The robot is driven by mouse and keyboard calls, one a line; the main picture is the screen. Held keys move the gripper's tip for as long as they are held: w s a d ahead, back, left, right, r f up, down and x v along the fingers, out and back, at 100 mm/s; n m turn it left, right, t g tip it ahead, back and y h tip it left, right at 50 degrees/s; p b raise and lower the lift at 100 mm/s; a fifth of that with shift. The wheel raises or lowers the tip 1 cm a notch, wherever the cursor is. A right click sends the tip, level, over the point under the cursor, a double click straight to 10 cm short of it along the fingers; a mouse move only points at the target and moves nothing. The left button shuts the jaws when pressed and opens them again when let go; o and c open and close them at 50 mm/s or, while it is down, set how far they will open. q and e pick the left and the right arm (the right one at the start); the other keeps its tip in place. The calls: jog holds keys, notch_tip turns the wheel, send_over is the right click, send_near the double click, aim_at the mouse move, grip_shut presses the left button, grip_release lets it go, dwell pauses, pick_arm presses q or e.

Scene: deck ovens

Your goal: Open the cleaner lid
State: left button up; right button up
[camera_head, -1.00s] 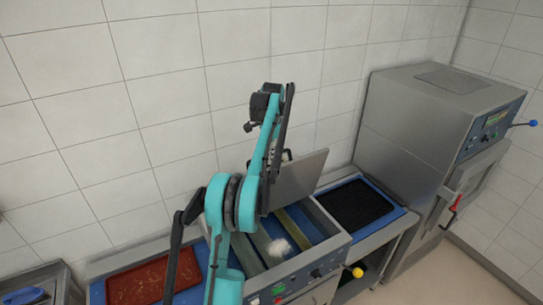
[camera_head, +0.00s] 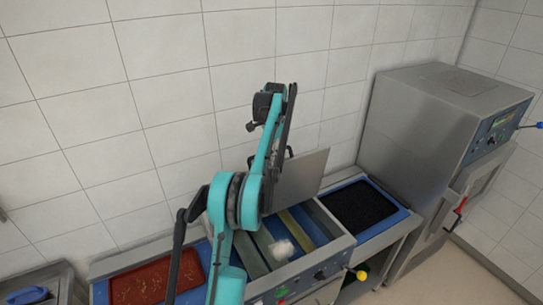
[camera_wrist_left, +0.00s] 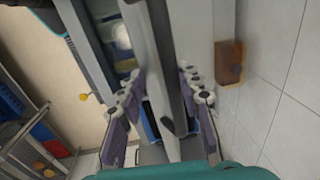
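The cleaner (camera_head: 322,270) is a steel unit with a blue-panelled front, seen below the middle of the head view. Its grey plate lid (camera_head: 305,178) stands up steeply at the back, and the bay below is uncovered. A white fluffy item (camera_head: 283,249) lies inside. My left arm rises in front of the lid's left side and hides part of it. In the left wrist view, the lid (camera_wrist_left: 163,45) runs edge-on between the spread fingers of my left gripper (camera_wrist_left: 162,76). Gaps show beside the lid. My right gripper is in no view.
A tray of dark material (camera_head: 362,205) lies right of the cleaner, and a red-brown tray (camera_head: 145,284) lies left. A tall steel oven (camera_head: 425,135) stands at the right. The tiled wall (camera_head: 160,110) is close behind the lid.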

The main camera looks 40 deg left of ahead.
pick_arm(q)
notch_tip(320, 180, up, 8)
jog(key=shift+d+f, duration=0.25)
jog(key=shift+d, duration=0.05)
jog(key=shift+s, duration=0.1)
dwell(0.5)
